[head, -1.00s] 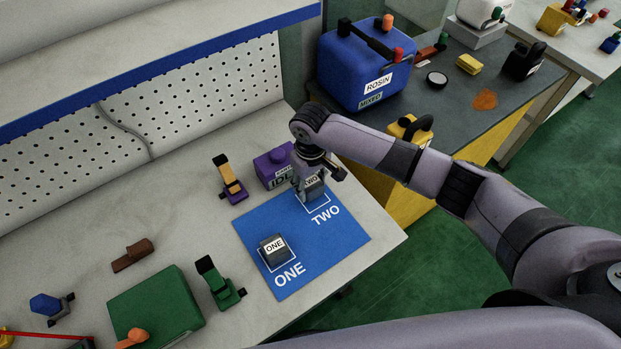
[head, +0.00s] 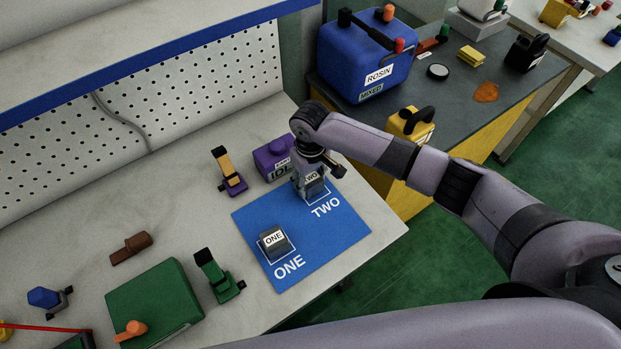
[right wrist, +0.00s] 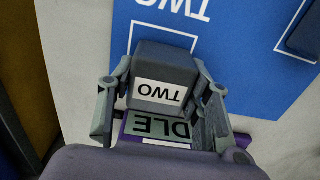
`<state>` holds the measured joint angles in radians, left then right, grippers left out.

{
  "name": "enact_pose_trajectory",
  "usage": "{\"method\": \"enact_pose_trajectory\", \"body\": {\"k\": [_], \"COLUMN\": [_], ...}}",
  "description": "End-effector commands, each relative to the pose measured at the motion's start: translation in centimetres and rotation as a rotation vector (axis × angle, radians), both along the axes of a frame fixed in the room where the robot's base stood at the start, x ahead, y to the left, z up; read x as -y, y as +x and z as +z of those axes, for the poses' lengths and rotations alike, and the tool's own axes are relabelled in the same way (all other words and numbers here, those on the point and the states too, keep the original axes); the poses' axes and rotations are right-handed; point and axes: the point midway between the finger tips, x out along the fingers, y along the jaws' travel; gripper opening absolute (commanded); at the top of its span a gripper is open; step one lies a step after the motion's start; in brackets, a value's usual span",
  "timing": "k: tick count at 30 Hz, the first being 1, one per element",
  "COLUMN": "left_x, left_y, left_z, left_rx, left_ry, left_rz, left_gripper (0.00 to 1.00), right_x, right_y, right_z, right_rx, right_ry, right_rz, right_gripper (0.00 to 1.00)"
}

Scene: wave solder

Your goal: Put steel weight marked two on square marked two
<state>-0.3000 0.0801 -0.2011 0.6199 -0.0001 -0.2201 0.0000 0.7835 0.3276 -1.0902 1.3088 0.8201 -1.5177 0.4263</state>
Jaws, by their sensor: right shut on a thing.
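The steel weight marked two (head: 312,184) is a dark grey block with a white label reading TWO. My right gripper (head: 313,183) is shut on it, with a finger on each side; the weight also shows in the right wrist view (right wrist: 164,72). It is at the white outlined square marked two (head: 325,206) on the blue mat (head: 326,237). I cannot tell whether it touches the mat. The gripper hides part of the square. The weight marked one (head: 274,241) stands on the square marked one. My left gripper is not in view.
A purple box (head: 275,160) stands just behind the mat, close to my right gripper. A purple and orange clamp (head: 229,172), a green clamp (head: 217,277) and a green box (head: 155,300) lie to the left. A blue rosin container (head: 362,60) is on the far bench.

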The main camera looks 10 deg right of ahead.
Motion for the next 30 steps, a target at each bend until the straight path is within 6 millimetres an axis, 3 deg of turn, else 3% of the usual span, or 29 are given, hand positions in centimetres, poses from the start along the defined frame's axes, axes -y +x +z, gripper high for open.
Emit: {"method": "enact_pose_trajectory", "body": {"k": [10, 11, 21, 30], "left_x": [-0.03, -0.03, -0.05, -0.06], "left_y": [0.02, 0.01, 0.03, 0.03], "left_z": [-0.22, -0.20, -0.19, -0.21], "left_rx": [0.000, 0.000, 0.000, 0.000], "left_ry": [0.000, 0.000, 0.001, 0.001], "left_rz": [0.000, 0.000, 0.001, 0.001], "left_gripper": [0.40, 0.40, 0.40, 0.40], "right_x": [-0.04, -0.04, -0.03, 0.02], "right_y": [0.06, 0.07, 0.03, -0.06], "right_z": [-0.47, -0.43, -0.46, -0.58], "right_rx": [0.001, 0.001, 0.001, -0.002], "right_ry": [0.002, 0.002, 0.001, -0.001], "right_rz": [0.000, 0.000, 0.000, 0.000], "right_gripper": [0.07, 0.47, 0.69, 0.69]}}
